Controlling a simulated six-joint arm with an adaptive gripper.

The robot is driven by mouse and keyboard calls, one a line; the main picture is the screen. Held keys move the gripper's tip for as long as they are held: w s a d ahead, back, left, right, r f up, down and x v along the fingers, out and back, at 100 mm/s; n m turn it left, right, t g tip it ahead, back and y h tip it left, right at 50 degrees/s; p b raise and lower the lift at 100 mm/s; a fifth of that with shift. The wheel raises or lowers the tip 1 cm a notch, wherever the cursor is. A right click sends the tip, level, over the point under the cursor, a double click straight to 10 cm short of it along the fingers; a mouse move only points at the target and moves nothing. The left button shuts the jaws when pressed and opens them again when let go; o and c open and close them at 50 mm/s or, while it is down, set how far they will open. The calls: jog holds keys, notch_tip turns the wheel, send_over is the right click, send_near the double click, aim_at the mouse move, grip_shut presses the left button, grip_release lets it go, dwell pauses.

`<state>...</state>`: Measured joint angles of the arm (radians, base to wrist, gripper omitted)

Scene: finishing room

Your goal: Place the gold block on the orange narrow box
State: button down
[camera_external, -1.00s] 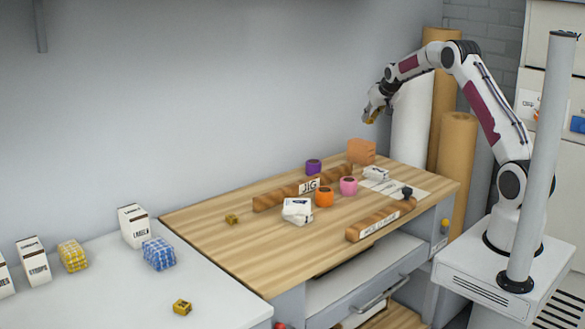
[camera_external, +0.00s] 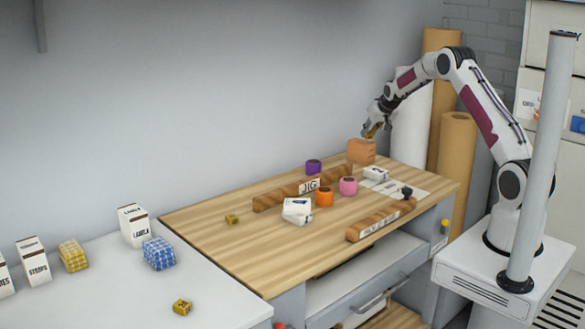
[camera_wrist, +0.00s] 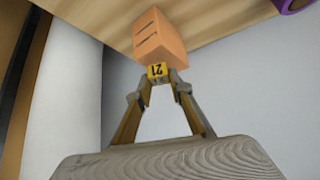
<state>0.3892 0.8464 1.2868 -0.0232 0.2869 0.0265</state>
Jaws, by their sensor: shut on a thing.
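The orange narrow box (camera_external: 361,151) stands at the far right corner of the wooden bench; it also shows in the wrist view (camera_wrist: 157,38). My gripper (camera_external: 372,133) is shut on the gold block (camera_wrist: 157,71), which bears a dark "21". In the outside view, gripper and block are just above the box's top. In the wrist view the block overlaps the near end of the box. I cannot tell whether block and box touch. Two other gold blocks lie apart, one on the bench (camera_external: 232,219) and one on the white table (camera_external: 182,307).
A wooden JIG bar (camera_external: 275,198), a purple ring-like piece (camera_external: 313,166), an orange one (camera_external: 324,197), a pink one (camera_external: 348,186) and white packs (camera_external: 297,209) stand on the bench. Tall rolls (camera_external: 457,150) stand behind it. The bench's left part is mostly clear.

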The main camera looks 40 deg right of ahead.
jog(key=shift+f, duration=0.9)
jog(key=shift+f, duration=0.15)
jog(key=c, duration=1.8)
grip_release()
jog(key=shift+r, duration=0.2)
jog(key=shift+v, duration=5.9)
jog(key=shift+a, duration=0.1)
